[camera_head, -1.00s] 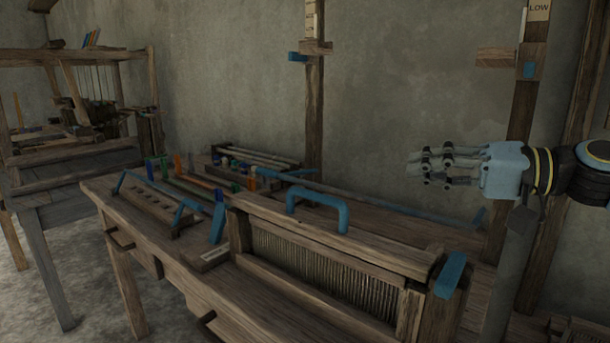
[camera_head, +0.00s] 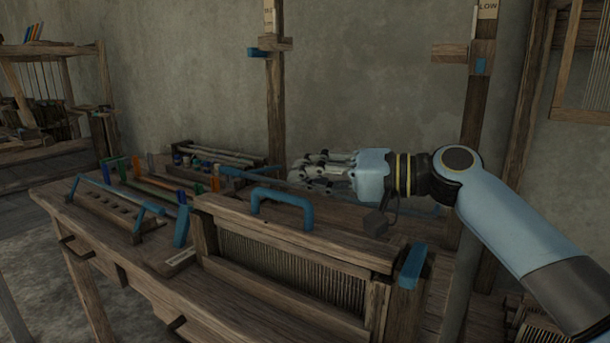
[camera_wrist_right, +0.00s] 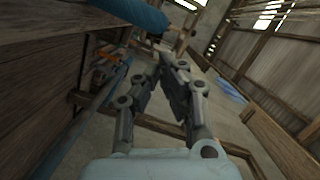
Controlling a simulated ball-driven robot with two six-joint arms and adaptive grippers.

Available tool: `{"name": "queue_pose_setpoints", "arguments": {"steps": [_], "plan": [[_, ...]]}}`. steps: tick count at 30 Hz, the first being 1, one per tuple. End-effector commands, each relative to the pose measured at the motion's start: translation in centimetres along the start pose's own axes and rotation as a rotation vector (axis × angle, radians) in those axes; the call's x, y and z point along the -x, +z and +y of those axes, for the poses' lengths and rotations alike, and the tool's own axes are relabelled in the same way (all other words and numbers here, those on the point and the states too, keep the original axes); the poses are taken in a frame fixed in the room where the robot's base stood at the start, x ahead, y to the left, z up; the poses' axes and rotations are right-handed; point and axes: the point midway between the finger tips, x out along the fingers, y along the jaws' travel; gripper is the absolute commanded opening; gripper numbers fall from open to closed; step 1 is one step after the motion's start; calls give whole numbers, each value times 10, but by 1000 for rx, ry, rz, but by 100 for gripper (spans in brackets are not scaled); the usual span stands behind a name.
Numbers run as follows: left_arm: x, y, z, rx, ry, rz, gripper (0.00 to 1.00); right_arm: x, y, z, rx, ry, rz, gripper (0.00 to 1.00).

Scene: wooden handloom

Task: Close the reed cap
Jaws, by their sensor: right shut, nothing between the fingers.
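The reed cap (camera_head: 330,244) is a long wooden bar above the fine-toothed reed (camera_head: 290,268), with a blue arched handle (camera_head: 283,197) on top. I cannot tell whether the cap is fully seated. My right gripper (camera_head: 305,170) is shut and empty, pointing left, above and behind the handle's right part in the picture and apart from it. In the right wrist view its fingers (camera_wrist_right: 170,62) are together, and a blue bar (camera_wrist_right: 132,12), perhaps the handle, shows at the top edge. My left gripper is not in view.
A blue block (camera_head: 412,266) stands at the cap's right end. A rack of blue bars (camera_head: 120,200) and coloured pegs (camera_head: 200,180) sits on the bench at left. Upright posts (camera_head: 275,90) stand behind. The air above the bench front is free.

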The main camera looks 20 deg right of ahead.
Motion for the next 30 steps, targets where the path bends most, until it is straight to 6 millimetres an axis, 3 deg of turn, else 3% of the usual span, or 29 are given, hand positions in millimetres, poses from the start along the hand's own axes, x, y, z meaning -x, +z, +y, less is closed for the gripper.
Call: {"name": "queue_pose_setpoints", "arguments": {"steps": [14, 20, 30], "plan": [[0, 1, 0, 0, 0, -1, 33, -2, 9, 0, 10, 2, 0, 0], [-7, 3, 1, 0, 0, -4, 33, -6, 28, 1, 150, 37, -1, 0], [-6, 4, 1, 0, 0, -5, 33, -6, 30, 3, 161, 45, -7, 0]]}}
